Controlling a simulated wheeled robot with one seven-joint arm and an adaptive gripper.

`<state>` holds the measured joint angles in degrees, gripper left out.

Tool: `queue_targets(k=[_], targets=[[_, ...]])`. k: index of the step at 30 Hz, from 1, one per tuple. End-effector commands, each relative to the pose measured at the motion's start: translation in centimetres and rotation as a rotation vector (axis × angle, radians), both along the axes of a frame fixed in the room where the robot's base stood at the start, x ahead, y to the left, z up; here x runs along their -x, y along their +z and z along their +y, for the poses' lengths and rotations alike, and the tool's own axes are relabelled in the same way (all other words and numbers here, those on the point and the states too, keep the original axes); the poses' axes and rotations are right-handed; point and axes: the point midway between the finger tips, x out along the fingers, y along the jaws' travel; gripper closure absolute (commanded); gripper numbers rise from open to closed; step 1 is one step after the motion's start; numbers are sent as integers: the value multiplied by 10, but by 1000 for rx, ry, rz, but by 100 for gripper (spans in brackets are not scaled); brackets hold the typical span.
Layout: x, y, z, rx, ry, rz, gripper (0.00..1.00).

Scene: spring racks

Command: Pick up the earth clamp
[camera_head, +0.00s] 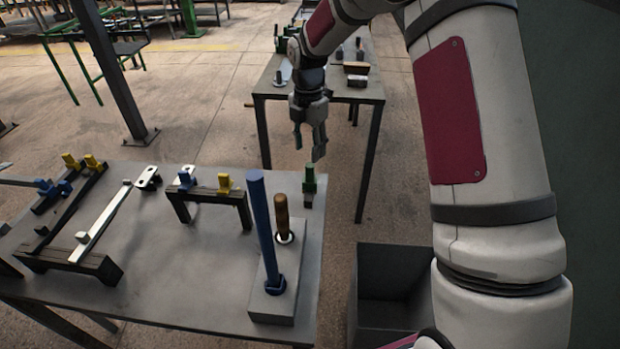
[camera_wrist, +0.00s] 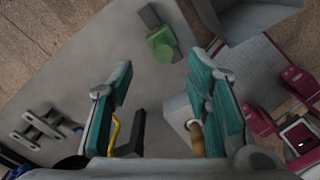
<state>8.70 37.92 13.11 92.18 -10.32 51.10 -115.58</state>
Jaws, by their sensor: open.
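A small green clamp (camera_head: 309,180) with a dark grey flat part, which I take to be the earth clamp, stands near the far right corner of the grey table. In the wrist view the green clamp (camera_wrist: 162,42) lies ahead of the fingertips, roughly midway between them, with its grey part beyond. My gripper (camera_head: 309,150) is above the clamp, pointing down, apart from it. In the wrist view my gripper (camera_wrist: 160,78) is open, with nothing between its teal-padded fingers.
On the grey table (camera_head: 170,285), a block holds a blue rod (camera_head: 262,225) and a brown-handled tool (camera_head: 282,215) nearer me. A dark rack (camera_head: 208,196) with blue and yellow clamps stands left. An open dark bin (camera_head: 395,290) is right of the table. Another table stands behind.

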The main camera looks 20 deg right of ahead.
Motion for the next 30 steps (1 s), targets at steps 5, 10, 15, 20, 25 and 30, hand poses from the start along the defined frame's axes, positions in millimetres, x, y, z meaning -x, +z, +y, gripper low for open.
queue_targets(k=[5, 10, 15, 20, 25, 30], targets=[[1, -15, 1, 0, 0, 1, 55], [3, -30, -1, 0, -1, 4, 55], [3, -54, -3, 0, -1, 2, 55], [2, -66, -3, 0, -1, 0, 55], [1, -67, -3, 0, -1, -1, 55], [2, -67, -3, -1, -1, -1, 80]])
